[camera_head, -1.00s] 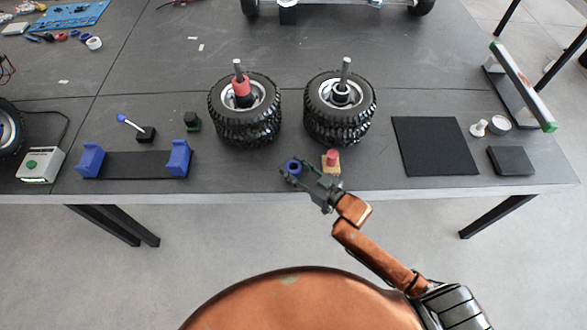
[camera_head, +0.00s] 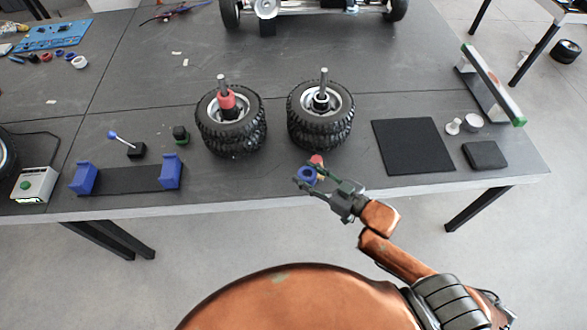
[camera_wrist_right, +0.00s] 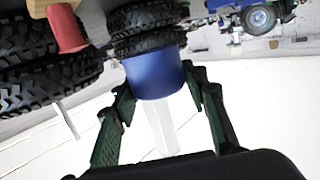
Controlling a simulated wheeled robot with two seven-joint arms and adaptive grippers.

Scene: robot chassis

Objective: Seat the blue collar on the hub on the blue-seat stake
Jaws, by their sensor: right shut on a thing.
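The blue collar (camera_head: 307,175) is held by my right gripper (camera_head: 328,184), near the table's front edge. In the right wrist view the collar (camera_wrist_right: 155,75) sits between the green fingertips (camera_wrist_right: 160,88), apparently raised off the table. Two tyre stacks stand behind it, each with an upright grey stake. The right stake (camera_head: 323,82) rises through a hub (camera_head: 320,102) with no coloured collar on it. The left stake (camera_head: 221,84) carries a red collar (camera_head: 227,99). No blue marking that names the blue-seat stake is visible. My left gripper is out of view.
A red peg on a tan block (camera_head: 317,161) stands just behind the held collar, partly hidden. A black mat (camera_head: 413,146) lies to the right. A blue-ended cradle (camera_head: 130,179) and a small dark green-based part (camera_head: 180,135) are left. A wheeled chassis (camera_head: 310,8) is behind.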

